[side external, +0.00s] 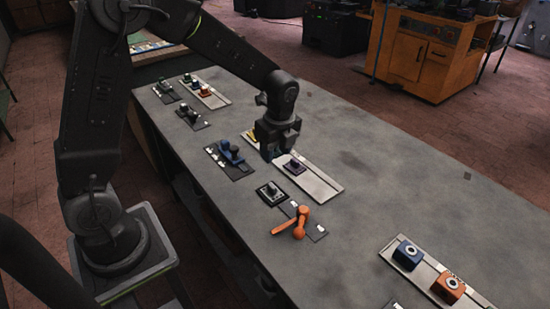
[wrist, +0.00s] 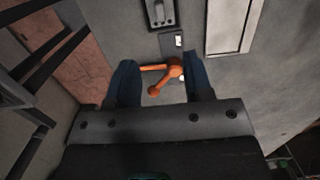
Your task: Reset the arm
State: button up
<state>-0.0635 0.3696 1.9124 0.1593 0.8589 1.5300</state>
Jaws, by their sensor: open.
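My gripper (side external: 277,152) hangs above the middle of the grey table, fingers pointing down, close to a light strip (side external: 322,186) that bears a small purple block (side external: 294,166) and a yellow piece (side external: 252,134). In the wrist view my gripper (wrist: 160,72) has its two dark blue fingers wide apart, with nothing held between them. An orange lever-like piece (side external: 298,222) lies in front of the gripper on the table, beside a dark plate (side external: 316,231). In the wrist view the orange piece (wrist: 174,72) shows between the fingers, below them.
A blue block (side external: 408,254) and an orange block (side external: 450,287) sit on a pale panel at right. Several small devices stand at the far end. The table's right middle is clear.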

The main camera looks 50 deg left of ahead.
jog(key=shift+r, duration=0.1)
jog(key=s+d+r+n+t, duration=0.2)
jog(key=s+r+n, duration=0.5)
jog(key=s+n, duration=0.2)
jog(key=s+d+r+n+t+h, duration=0.1)
jog(key=s+d+r+n+t, duration=0.1)
jog(key=s+r+n, duration=0.5)
jog(key=s+n+t, duration=0.1)
jog(key=s+n, duration=0.1)
jog(key=s, duration=0.1)
jog(key=shift+s+d+r+t, duration=0.3)
jog(key=shift+s+d, duration=0.05)
jog(key=shift+o, duration=0.3)
